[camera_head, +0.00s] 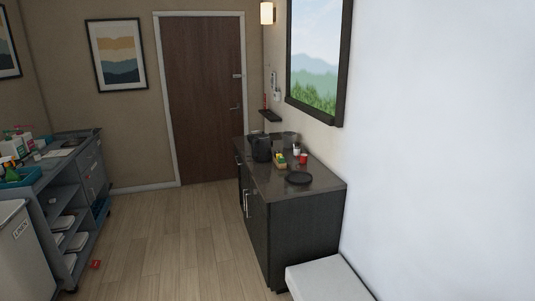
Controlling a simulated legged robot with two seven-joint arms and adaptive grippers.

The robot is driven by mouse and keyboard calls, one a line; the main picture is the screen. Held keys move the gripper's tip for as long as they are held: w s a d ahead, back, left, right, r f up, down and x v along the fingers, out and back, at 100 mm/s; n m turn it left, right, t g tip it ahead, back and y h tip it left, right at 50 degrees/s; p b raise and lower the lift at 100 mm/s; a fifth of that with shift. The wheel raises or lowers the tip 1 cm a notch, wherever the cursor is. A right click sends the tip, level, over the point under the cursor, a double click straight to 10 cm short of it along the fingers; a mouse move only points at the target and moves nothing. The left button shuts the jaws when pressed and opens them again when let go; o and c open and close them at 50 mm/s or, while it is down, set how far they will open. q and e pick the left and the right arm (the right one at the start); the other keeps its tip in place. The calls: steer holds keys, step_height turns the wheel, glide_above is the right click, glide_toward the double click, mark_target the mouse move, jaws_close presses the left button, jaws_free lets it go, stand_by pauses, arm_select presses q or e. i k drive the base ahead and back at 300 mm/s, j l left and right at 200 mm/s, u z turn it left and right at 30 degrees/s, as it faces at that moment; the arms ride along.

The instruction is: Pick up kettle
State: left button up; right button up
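A black kettle (262,148) stands upright on the dark top of the vanity cabinet (323,180), toward its far left part. The cabinet stands along the right wall, some way ahead of me. Neither of my grippers shows in the head view, and nothing is seen touching the kettle.
Beside the kettle are a small box of yellow and green items (280,160), a red cup (303,158) and a black round tray (299,178). A white bench (325,280) stands before the cabinet. A grey housekeeping cart (75,195) is at left. The wooden floor (170,245) between is mostly clear.

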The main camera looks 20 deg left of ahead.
mark_target(261, 148)
steer(key=i+j+u, duration=0.25)
steer(key=i+j, duration=1.45)
